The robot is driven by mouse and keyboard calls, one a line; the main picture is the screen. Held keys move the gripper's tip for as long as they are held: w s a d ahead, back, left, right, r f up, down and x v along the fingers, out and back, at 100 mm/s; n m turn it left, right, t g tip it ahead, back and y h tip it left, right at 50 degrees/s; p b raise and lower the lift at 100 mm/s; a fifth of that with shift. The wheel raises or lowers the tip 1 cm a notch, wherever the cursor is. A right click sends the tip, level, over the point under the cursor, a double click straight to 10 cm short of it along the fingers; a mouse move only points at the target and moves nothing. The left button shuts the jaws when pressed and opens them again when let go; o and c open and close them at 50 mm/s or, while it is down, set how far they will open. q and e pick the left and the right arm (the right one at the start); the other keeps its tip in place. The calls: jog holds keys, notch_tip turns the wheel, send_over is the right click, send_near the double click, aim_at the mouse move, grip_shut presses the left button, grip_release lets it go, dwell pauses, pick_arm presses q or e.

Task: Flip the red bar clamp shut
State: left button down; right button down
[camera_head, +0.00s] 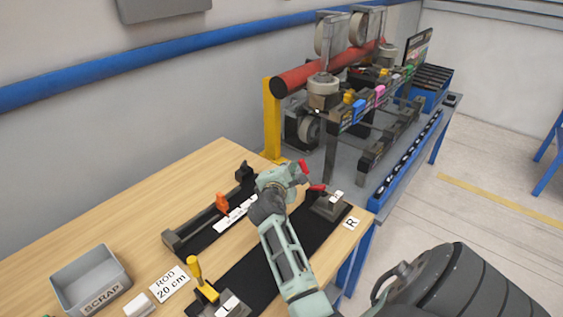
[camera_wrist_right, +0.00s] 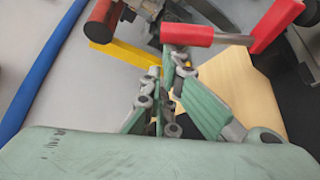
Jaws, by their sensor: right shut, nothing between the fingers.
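The red bar clamp (camera_head: 318,187) sits at the right end of the black strip, by the R label. One red part stands up beside my gripper, and another lies lower by the grey base. In the right wrist view, its red handle (camera_wrist_right: 187,36), metal rod and red arm (camera_wrist_right: 275,25) cross the top. My right gripper (camera_head: 291,176) is shut and empty, close to the clamp on its left. In the wrist view, its fingertips (camera_wrist_right: 172,58) are just below the handle; I cannot tell whether they touch. My left gripper is not in view.
A yellow-handled clamp (camera_head: 195,272) stands at the strip's near end. An orange-knobbed fixture (camera_head: 222,203) lies behind my arm. The grey scrap bin (camera_head: 88,279) is at the lower left. A blue-legged bench with machinery and a red roll (camera_head: 325,68) adjoins the table's far side.

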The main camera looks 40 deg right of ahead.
jog(key=shift+s+d+r+m+t+h+b, duration=0.1)
jog(key=shift+s+r+m+t+h+b, duration=0.25)
jog(key=shift+s+m+b, duration=0.5)
jog(key=shift+s+d+r+m+t+h+b, duration=0.1)
jog(key=shift+s+r+m+t+h+b, duration=0.3)
jog(key=shift+b, duration=0.6)
jog(key=shift+s+r+m+t+h+b, duration=0.15)
jog(key=shift+s+r+m+t+b, duration=0.1)
jog(key=shift+s+r+m+b, duration=0.4)
jog(key=shift+f+b, duration=0.1)
jog(key=shift+b, duration=0.2)
jog(key=shift+s, duration=0.1)
